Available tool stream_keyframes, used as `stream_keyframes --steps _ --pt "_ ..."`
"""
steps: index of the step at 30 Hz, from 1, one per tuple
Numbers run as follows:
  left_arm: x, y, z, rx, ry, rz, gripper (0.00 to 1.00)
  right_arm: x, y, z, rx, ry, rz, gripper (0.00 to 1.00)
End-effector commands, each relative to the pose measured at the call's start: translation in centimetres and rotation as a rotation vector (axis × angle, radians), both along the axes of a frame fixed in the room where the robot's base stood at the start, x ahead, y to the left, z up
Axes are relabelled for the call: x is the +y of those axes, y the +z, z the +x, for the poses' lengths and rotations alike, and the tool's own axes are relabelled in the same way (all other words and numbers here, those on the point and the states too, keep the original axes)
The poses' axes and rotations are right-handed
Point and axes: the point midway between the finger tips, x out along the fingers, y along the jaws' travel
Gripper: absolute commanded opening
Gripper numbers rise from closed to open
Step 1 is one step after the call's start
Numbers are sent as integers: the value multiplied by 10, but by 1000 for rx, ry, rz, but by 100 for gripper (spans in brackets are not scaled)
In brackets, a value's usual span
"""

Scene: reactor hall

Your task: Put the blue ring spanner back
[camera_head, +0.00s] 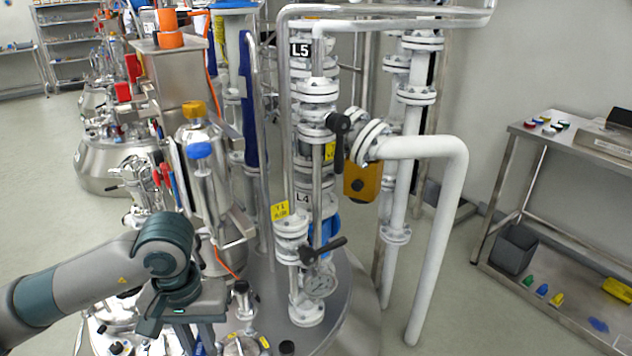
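My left gripper (190,330) points down at the lower left, over the crowded top of the reactor vessel. Its fingertips run to the bottom edge of the picture, so I cannot tell whether it is open or shut. A small strip of blue (199,346) shows by its fingers, too little to identify. Several tools with red and blue handles (167,178) hang upright on the side of the steel column, above the gripper. I cannot pick out the blue ring spanner with certainty. My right gripper is out of view.
White flanged pipes (437,165) and a valve with a black handle (322,250) rise right of the gripper. A pressure gauge (320,282) sits low among them. A steel bench (560,140) at the right has small coloured items, with a dark bin (515,250) below.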

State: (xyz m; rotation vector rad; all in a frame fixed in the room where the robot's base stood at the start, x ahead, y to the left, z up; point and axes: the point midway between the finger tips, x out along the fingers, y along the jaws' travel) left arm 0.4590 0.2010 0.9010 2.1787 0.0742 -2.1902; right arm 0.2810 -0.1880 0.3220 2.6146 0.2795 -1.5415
Motion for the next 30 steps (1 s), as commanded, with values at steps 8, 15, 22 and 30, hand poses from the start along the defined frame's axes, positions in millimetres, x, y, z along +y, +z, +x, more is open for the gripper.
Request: stream_keyframes --steps 8,15,22,30 --pt "3 5 -1 -1 -74 2 0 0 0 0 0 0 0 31" --pt "3 5 -1 -2 -72 2 0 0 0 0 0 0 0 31" --pt "3 6 -1 -4 -71 4 0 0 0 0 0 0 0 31" --pt "2 5 -1 -2 -70 2 0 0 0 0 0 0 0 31"
